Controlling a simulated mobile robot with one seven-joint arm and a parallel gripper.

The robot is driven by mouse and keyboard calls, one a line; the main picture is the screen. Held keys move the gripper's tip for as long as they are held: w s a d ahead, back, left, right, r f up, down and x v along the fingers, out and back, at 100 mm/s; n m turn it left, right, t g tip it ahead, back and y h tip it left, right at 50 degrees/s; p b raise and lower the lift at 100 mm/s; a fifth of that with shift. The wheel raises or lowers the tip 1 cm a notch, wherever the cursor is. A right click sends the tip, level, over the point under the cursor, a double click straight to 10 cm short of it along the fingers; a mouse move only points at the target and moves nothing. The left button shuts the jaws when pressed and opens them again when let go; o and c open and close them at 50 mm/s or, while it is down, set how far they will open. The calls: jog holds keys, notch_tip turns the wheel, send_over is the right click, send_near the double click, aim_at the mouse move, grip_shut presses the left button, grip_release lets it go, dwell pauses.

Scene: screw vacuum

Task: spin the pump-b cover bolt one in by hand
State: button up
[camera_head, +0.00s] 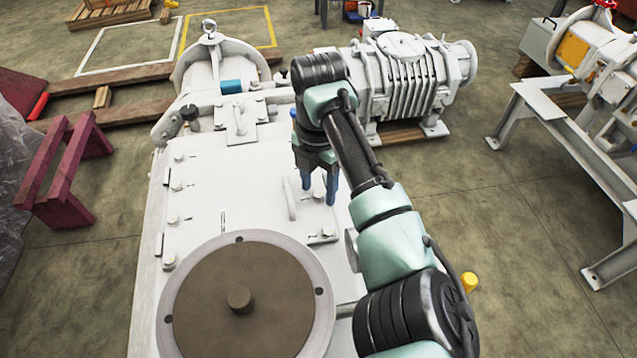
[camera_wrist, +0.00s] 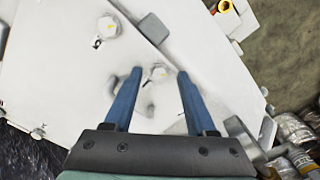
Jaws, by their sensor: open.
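The white pump housing (camera_head: 215,205) fills the middle of the head view, with several bolts along its top. My gripper (camera_head: 318,196) is over the right side of that top, its two blue fingers open and pointing down. In the wrist view my gripper (camera_wrist: 157,73) shows its fingers apart, with a bolt head (camera_wrist: 158,71) in the gap between the tips as seen from there. I cannot tell whether the tips are level with it; neither finger visibly touches it. A larger bolt head (camera_wrist: 107,27) sits up and left, beside a black mark. I cannot tell which is cover bolt one.
A round flange with a brown face (camera_head: 243,301) and central knob stands at the near end of the housing. A ribbed white blower (camera_head: 405,80) lies behind my arm. A maroon trestle (camera_head: 62,170) is at the left, a white steel frame (camera_head: 560,135) at the right.

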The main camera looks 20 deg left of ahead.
grip_shut()
jog(key=shift+r+m+p, duration=0.1)
jog(key=shift+m+p, duration=0.2)
jog(key=shift+p, duration=0.1)
